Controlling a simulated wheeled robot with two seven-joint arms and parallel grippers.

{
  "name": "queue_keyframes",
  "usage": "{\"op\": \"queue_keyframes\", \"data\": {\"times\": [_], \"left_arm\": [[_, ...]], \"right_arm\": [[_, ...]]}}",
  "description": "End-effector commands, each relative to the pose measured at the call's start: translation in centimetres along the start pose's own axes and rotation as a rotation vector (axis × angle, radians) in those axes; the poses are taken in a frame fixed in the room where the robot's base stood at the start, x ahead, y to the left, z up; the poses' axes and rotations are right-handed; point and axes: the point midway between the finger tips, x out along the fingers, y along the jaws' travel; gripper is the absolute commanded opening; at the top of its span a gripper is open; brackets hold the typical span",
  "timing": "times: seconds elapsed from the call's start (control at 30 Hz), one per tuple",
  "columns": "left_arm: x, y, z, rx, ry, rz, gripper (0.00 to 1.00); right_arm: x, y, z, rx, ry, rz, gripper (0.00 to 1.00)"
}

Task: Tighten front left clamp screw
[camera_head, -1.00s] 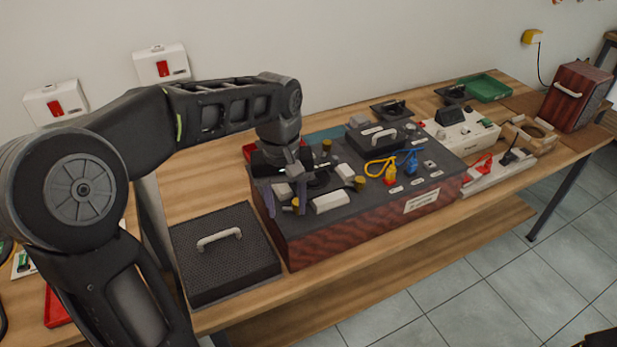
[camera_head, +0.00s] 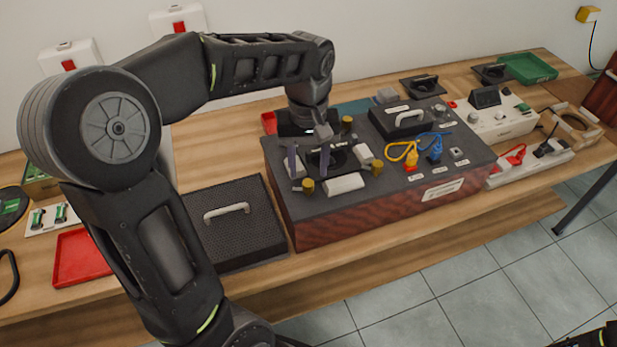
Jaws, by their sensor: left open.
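The hi-fi unit is a wide box (camera_head: 345,226) with a dark grey top and a reddish wood front. Brass clamp screws stand around a dark recessed part near its left end. The front left clamp screw (camera_head: 308,186) is a small brass knob near the front left corner. Two other brass screws show, one at the right (camera_head: 377,167) and one at the back (camera_head: 347,124). My left gripper (camera_head: 308,164) points down over this area, open, a purple-grey finger on each side. In the picture its fingertips end just above the front left screw; nothing shows between them.
A black mesh panel with a white handle (camera_head: 226,210) lies left of the unit. A red tray (camera_head: 80,257) is farther left. Yellow and blue cables (camera_head: 405,152) and a handled black block (camera_head: 408,120) are on the unit's right half. White devices (camera_head: 500,117) stand farther right.

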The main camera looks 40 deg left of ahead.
Motion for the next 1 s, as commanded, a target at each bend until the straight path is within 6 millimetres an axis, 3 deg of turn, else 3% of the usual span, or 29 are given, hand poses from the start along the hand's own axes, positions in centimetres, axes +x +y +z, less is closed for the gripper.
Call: {"op": "queue_keyframes", "data": {"times": [0.3, 0.63, 1.0], "left_arm": [[4.3, 0.0, 0.0, 0.0, -0.002, -0.001, 0.45], [4.7, 0.0, 0.0, 0.0, 0.0, 0.001, 0.45], [4.7, 0.0, 0.0, 0.0, 0.0, 0.001, 0.15]], "right_arm": [[-0.4, -0.1, 0.0, 0.001, -0.001, 0.001, 0.36], [-0.3, -0.1, 0.1, 0.001, -0.001, 0.002, 0.36], [-0.3, -0.1, 0.1, 0.001, -0.001, 0.001, 0.36]]}}
